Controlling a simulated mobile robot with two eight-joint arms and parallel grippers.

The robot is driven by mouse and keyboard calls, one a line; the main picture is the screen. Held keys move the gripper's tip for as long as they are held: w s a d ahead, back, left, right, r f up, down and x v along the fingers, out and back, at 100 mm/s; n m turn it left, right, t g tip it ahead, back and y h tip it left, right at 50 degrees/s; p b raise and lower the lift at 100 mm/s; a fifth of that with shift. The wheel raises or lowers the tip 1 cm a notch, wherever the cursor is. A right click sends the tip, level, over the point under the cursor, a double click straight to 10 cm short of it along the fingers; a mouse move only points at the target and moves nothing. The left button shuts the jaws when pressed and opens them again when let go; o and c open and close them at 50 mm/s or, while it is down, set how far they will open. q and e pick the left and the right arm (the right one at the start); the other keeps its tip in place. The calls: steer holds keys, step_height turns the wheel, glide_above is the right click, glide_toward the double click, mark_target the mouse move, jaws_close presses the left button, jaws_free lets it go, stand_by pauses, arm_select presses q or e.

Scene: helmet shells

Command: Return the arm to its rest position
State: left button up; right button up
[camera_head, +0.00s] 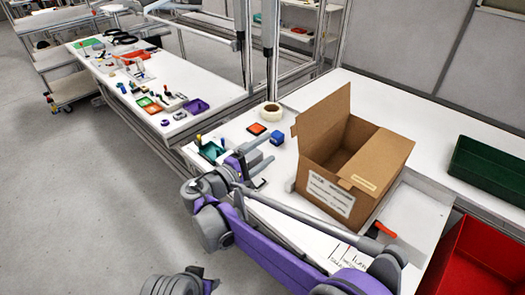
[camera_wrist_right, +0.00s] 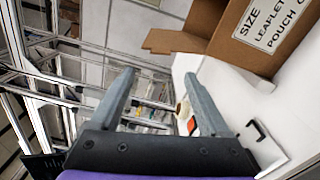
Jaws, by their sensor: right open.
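My right gripper (camera_head: 268,146) is above the near part of the white table (camera_head: 415,215), to the left of an open cardboard box (camera_head: 335,190). In the right wrist view the two grey fingers of the right gripper (camera_wrist_right: 160,88) are spread apart with nothing between them. The purple right arm reaches across the front of the table. Part of a grey arm joint shows at the bottom edge of the head view, but no left gripper fingers are visible.
Near the right gripper lie a tape roll (camera_head: 270,111), a blue block (camera_head: 277,138), an orange item (camera_head: 256,128) and a green tray (camera_head: 211,151). A green bin (camera_head: 488,170) and a red bin (camera_head: 485,265) are at the right. Floor (camera_head: 80,200) at left is clear.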

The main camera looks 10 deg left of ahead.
steer(key=shift+s+a, duration=0.1)
stand_by(0.3)
steer(key=s+d+f+m+g+y, duration=0.1)
steer(key=s+d+f+m+g, duration=0.15)
steer(key=d, duration=0.45)
steer(key=s+d+f+m+g+y, duration=0.1)
steer(key=s+d+f+g, duration=0.1)
steer(key=s+d, duration=0.35)
steer(key=s+d+f+m+g+y, duration=0.1)
steer(key=s+d+f+g, duration=0.15)
steer(key=d, duration=0.65)
steer(key=s+d+f+m+y, duration=0.1)
steer(key=s+f+m+y, duration=0.1)
steer(key=s, duration=0.4)
steer(key=s+d+f+m+g+y, duration=0.1)
steer(key=s+f+m+y, duration=0.2)
steer(key=s, duration=0.4)
steer(key=s+d+f+m+g+y+p, duration=0.1)
steer(key=s+f+m+y, duration=0.1)
steer(key=s, duration=0.4)
steer(key=shift+s+f+m+y, duration=0.15)
steer(key=shift+f+m+y, duration=0.25)
steer(key=shift+f+m, duration=0.35)
